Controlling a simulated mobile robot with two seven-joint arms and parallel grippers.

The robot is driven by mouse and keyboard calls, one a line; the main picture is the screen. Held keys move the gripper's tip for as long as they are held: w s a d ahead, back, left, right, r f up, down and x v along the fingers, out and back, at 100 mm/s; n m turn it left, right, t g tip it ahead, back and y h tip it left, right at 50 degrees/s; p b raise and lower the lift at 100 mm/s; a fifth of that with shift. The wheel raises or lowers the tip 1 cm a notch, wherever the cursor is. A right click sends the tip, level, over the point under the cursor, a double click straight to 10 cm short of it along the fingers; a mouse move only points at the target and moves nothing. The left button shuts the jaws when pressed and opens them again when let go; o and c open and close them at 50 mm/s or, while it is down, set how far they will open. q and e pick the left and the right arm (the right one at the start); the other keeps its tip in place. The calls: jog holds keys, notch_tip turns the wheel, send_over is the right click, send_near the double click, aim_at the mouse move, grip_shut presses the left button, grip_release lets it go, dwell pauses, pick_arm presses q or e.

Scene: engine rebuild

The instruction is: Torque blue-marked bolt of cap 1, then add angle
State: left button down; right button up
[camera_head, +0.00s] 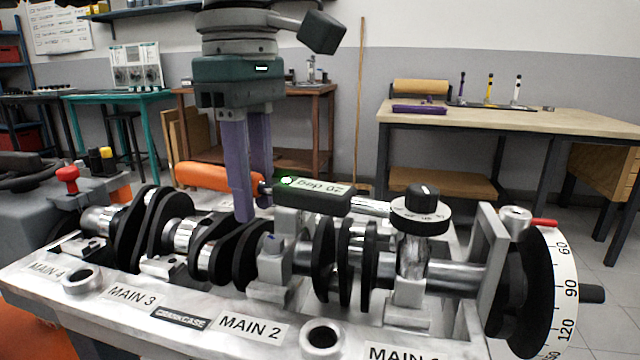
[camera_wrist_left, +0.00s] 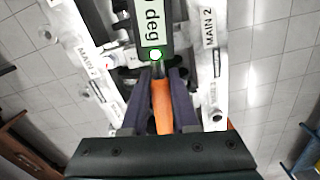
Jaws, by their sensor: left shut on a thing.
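My left gripper (camera_head: 254,205) comes down from above and is shut on the orange handle of a torque wrench (camera_head: 218,177). The wrench lies roughly level above the crankshaft (camera_head: 215,245). Its dark display housing (camera_head: 310,196) shows upside-down text ending in "deg" and a lit green light. The wrench's bar runs right to a black-knobbed angle dial (camera_head: 420,214), which stands over the bearing cap (camera_head: 410,290) near the cut-off front label. That cap's bolt and any blue mark are hidden. The wrist view also shows the orange handle (camera_wrist_left: 162,108) between the purple fingers. My right gripper is not in view.
The engine block (camera_head: 200,318) carries MAIN labels along its front edge. A second cap (camera_head: 272,262) with a blue-marked bolt stands left of the dial. A degree wheel (camera_head: 560,290) stands at the right end. A workbench (camera_head: 480,115) is behind.

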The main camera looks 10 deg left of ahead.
pick_arm(q)
jog(key=shift+w+d+r+m, duration=0.1)
jog(key=shift+w+m, duration=0.2)
jog(key=shift+w, duration=0.2)
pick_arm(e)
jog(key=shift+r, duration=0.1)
pick_arm(q)
jog(key=shift+w, duration=0.1)
jog(key=shift+w+d+m, duration=0.2)
jog(key=shift+w+m, duration=0.3)
jog(key=shift+w, duration=0.05)
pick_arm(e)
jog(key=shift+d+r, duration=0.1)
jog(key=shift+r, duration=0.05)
pick_arm(q)
jog(key=shift+w, duration=0.15)
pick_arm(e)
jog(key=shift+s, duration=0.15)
pick_arm(q)
jog(key=shift+w+d+f+m+p, duration=0.2)
jog(key=shift+m+p, duration=0.1)
jog(key=shift+m, duration=0.2)
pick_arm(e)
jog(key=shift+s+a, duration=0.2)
pick_arm(q)
jog(key=shift+w, duration=0.15)
